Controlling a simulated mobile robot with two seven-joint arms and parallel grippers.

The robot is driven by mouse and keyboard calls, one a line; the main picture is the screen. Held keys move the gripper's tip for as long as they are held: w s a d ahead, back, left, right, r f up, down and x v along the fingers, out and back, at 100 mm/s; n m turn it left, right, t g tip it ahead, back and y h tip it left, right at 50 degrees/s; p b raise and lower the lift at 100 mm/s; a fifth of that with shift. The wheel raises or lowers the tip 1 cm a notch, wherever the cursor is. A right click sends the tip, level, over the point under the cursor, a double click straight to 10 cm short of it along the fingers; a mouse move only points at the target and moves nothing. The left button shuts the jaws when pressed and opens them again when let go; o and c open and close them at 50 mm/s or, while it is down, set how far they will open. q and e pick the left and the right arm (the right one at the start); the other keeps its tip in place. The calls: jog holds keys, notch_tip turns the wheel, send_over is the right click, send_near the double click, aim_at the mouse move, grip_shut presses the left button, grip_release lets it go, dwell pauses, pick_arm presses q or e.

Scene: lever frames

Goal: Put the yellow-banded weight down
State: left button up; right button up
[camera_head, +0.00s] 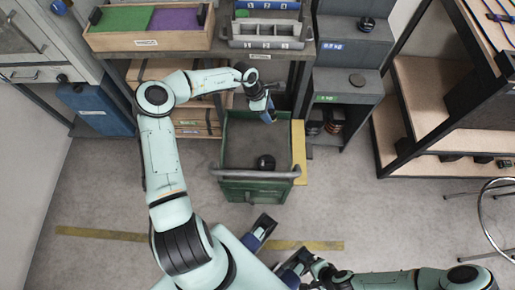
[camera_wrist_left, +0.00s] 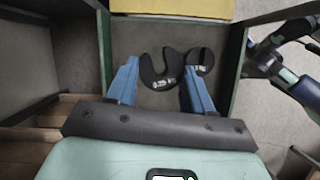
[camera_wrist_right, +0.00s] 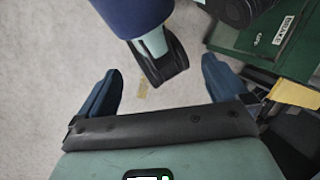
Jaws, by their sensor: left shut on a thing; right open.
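My left gripper (camera_head: 268,116) reaches down into the green bin (camera_head: 255,193). In the left wrist view its blue fingers (camera_wrist_left: 160,68) are shut on a dark, C-shaped slotted weight (camera_wrist_left: 151,78) with a small pale label. No yellow band shows on it from here. A second dark round weight (camera_wrist_left: 204,57) is right beside it; a dark weight (camera_head: 266,162) also shows on the bin floor in the head view. I cannot tell whether the held weight touches the floor. My right gripper (camera_wrist_right: 161,66) is open and empty, low outside the bin.
A yellow board (camera_head: 300,152) stands along the bin's right side. A shelf with a wooden tray (camera_head: 150,40) and a grey rack (camera_head: 265,32) is behind. Grey steps (camera_head: 345,85) hold dark weights. A wooden shelf unit (camera_head: 420,95) stands right. Bare bin floor surrounds the weights.

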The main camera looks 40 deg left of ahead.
pick_arm(q)
jog(key=shift+w+a+f+n, duration=0.1)
jog(key=shift+a+f+n, duration=0.3)
jog(key=shift+a, duration=0.05)
jog(key=b, duration=0.4)
send_over(268, 139)
jog(key=a, duration=0.1)
jog(key=f, duration=1.4)
jog(key=shift+s+a+f, duration=0.1)
jog(key=shift+s+f, duration=0.3)
jog(key=shift+f+b, duration=0.55)
jog(key=shift+f, duration=1.85)
pick_arm(e)
jog(key=w+d+f+t, duration=0.1)
jog(key=w+f, duration=0.3)
jog(key=f, duration=0.1)
jog(key=shift+w+d+f+t+h, duration=0.3)
jog(key=shift+t+h, duration=0.1)
pick_arm(q)
jog(key=shift+f, duration=0.15)
pick_arm(e)
jog(key=shift+f, duration=0.1)
pick_arm(q)
jog(key=o, duration=1.2)
jog(key=shift+o, duration=0.2)
